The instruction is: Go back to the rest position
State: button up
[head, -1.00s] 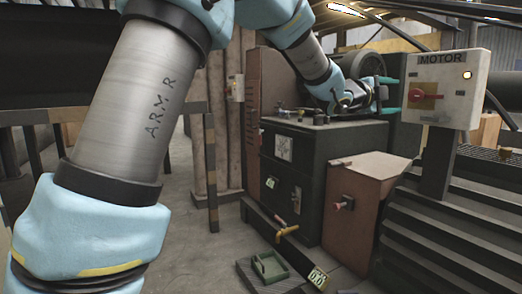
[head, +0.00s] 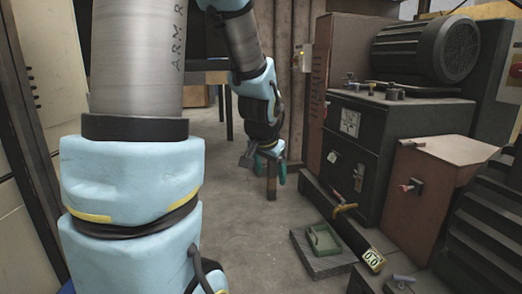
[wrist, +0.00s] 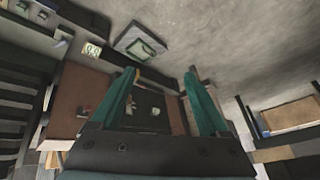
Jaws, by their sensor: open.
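My gripper (head: 267,168) hangs at the end of my arm in the head view, pointing down over the open floor, left of the dark machine cabinet (head: 372,150). In the wrist view its two teal fingers (wrist: 160,78) are spread apart with nothing between them. The gripper is empty and appears to touch nothing. Part of it is hard to make out at this size in the head view.
A grey motor (head: 425,50) sits on the cabinet. A brown box with a red knob (head: 440,170) stands right of it. A green tray (head: 323,240) lies on a low slatted base. Concrete floor (head: 240,240) is clear below the gripper. A table stands behind.

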jog(key=s+a+f+n+g+y, duration=0.1)
jog(key=s+a+f+n+g, duration=0.15)
jog(key=s+a, duration=0.3)
jog(key=s+a+f+n+g, duration=0.2)
jog(key=s+a+n, duration=0.2)
jog(key=s, duration=0.3)
notch_tip(320, 180, up, 21)
jog(key=p, duration=2.1)
jog(key=shift+d, duration=0.2)
jog(key=shift+m+t, duration=0.25)
